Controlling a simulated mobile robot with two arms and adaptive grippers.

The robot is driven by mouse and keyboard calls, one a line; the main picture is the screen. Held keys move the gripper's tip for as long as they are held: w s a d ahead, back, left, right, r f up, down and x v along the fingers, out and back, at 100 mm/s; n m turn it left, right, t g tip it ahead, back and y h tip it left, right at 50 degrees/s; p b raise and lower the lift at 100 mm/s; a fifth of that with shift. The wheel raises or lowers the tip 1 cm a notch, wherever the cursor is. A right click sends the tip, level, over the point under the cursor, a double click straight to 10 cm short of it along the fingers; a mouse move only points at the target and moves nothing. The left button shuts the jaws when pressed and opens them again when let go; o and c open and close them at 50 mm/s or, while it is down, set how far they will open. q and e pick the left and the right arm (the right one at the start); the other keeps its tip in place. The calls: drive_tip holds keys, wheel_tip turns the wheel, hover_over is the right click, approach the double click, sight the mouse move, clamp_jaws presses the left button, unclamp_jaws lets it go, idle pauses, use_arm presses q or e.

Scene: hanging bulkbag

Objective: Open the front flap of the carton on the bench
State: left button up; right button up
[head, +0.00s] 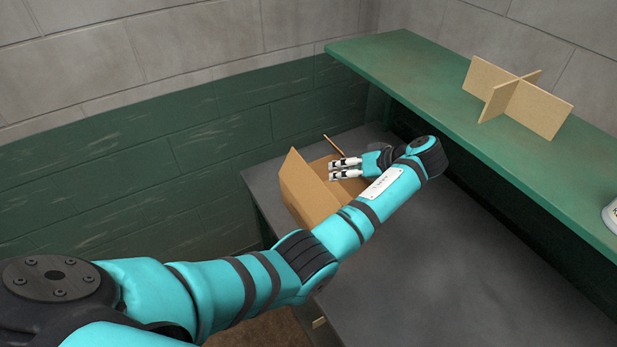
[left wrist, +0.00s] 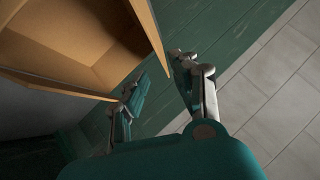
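The brown cardboard carton (head: 308,196) stands at the far left end of the grey bench, partly hidden behind my left forearm. Its top looks open, with a panel or flap raised on the left side and a thin flap edge (head: 332,146) sticking up at the back. In the left wrist view the open carton (left wrist: 75,42) fills the upper left, and one flap (left wrist: 58,86) juts out toward the gripper. My left gripper (head: 332,169) is over the carton in the head view, its fingers pointing left. The fingers (left wrist: 158,72) are apart and empty. Contact with the carton cannot be told. My right gripper is out of view.
The grey bench (head: 440,265) is clear in front and to the right. A green shelf (head: 430,85) runs above its back side, holding a crossed cardboard divider (head: 515,97) and a partly cut-off white container (head: 611,215). A green and grey block wall (head: 200,125) stands behind.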

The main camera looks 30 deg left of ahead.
use_arm(q)
drive_tip(key=b, duration=0.2)
approach(307, 176)
drive_tip(key=x, duration=0.3)
drive_tip(key=shift+s+f, duration=0.1)
drive_tip(key=shift+f, duration=0.35)
drive_tip(key=b+x, duration=0.2)
drive_tip(key=x, duration=0.3)
drive_tip(key=shift+a+f, duration=0.1)
drive_tip(key=shift+a, duration=0.15)
drive_tip(key=shift+a+f+b, duration=0.2)
drive_tip(key=shift+a+b, duration=0.1)
drive_tip(key=shift+b, duration=0.05)
drive_tip(key=shift+a+f, duration=0.1)
drive_tip(key=shift+a, duration=0.1)
drive_tip(key=c, duration=0.5)
clamp_jaws()
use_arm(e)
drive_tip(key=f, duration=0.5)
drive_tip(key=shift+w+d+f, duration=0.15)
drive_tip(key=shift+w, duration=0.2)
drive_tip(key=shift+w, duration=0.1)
